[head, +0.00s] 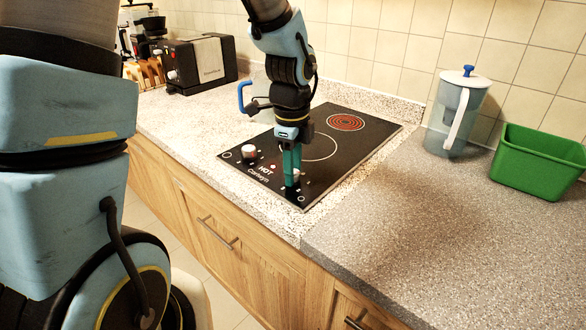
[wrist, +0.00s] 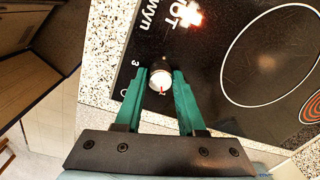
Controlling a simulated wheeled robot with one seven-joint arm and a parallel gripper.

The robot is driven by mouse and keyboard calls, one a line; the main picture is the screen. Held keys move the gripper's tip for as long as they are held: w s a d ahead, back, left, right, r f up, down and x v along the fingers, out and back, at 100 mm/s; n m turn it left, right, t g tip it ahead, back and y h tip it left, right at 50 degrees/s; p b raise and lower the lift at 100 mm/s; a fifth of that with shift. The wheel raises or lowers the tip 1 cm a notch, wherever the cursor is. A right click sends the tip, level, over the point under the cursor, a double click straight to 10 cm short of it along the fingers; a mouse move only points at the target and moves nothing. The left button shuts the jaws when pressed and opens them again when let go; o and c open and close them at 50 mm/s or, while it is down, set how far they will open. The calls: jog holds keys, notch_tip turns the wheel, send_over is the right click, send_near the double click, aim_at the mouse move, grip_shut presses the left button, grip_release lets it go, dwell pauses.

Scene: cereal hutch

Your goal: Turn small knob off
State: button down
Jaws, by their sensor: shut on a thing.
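The black cooktop (head: 268,182) is set in the speckled counter. A small white knob (head: 296,174) sits near its front right corner. In the wrist view the same knob (wrist: 160,80) shows a red mark on its near side. My gripper (head: 291,181) points down over it, with its green fingers closed around the knob; the wrist view shows the gripper (wrist: 161,76) with a fingertip on each side of it. A second white knob (head: 248,151) stands farther left. The small rear burner (head: 346,122) glows red, and the HOT sign shows a small red light.
A toaster (head: 198,64) is at the back left. A clear vessel with a blue handle (head: 244,97) stands behind my arm. The right front counter is clear.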

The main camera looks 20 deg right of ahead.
aim_at(295, 173)
jog(key=shift+n, duration=0.4)
jog(key=n, duration=0.5)
jog(key=shift+n, duration=0.3)
jog(key=n, duration=0.5)
jog(key=shift+b, duration=0.3)
jog(key=shift+n, duration=0.4)
jog(key=c, duration=0.5)
grip_release()
notch_tip(295, 173, up, 11)
jog(key=b, duration=0.1)
jog(key=shift+s, duration=0.25)
